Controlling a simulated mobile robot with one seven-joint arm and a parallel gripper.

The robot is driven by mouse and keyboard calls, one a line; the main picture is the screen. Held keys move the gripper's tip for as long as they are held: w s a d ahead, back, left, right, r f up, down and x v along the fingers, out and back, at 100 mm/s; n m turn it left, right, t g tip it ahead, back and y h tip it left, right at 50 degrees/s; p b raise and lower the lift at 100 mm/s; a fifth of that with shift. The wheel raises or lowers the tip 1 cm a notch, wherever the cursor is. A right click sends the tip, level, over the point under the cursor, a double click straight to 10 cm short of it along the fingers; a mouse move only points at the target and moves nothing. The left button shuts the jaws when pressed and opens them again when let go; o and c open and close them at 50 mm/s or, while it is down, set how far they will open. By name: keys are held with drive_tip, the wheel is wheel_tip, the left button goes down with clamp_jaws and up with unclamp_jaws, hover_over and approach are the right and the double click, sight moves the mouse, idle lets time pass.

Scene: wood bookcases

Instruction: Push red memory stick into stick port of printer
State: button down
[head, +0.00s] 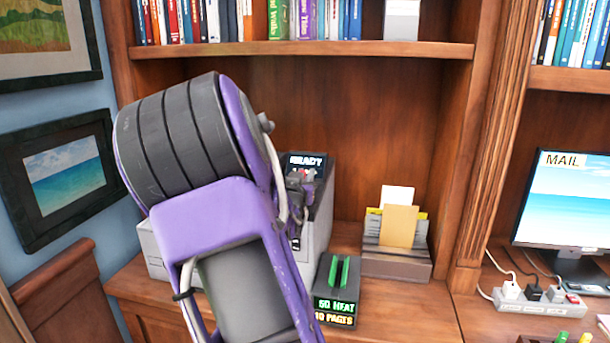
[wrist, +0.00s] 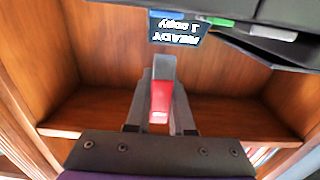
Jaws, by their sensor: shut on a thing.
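The red memory stick (wrist: 161,98) is held between the fingers of my gripper (wrist: 160,88) in the wrist view, its grey end pointing toward the printer. The printer (head: 318,235) stands on the desk in the head view, largely hidden behind my purple arm. Its screen (head: 306,161) reads READY; in the wrist view the screen (wrist: 178,28) appears upside down and reads READY 1 COPY. In the head view my gripper (head: 300,187) is small and partly hidden in front of the printer. I cannot make out the stick port or whether the stick touches it.
A small black device (head: 337,290) with green upright pieces and a lit display stands right of the printer. A letter holder (head: 397,262) with papers is beyond it. A bookshelf (head: 300,48) runs above. A power strip (head: 540,302) and monitor (head: 570,200) are at right.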

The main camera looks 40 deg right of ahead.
drive_tip(key=shift+f+b, duration=0.5)
drive_tip(key=shift+f, duration=0.4)
drive_tip(key=shift+f+b, duration=1.45)
drive_tip(key=shift+b, duration=0.4)
idle(1.0)
drive_tip(key=c, duration=0.7)
unclamp_jaws()
drive_tip(key=shift+a, duration=0.1)
drive_tip(key=p+v, duration=0.2)
drive_tip(key=v, duration=1.5)
drive_tip(key=shift+s, duration=0.2)
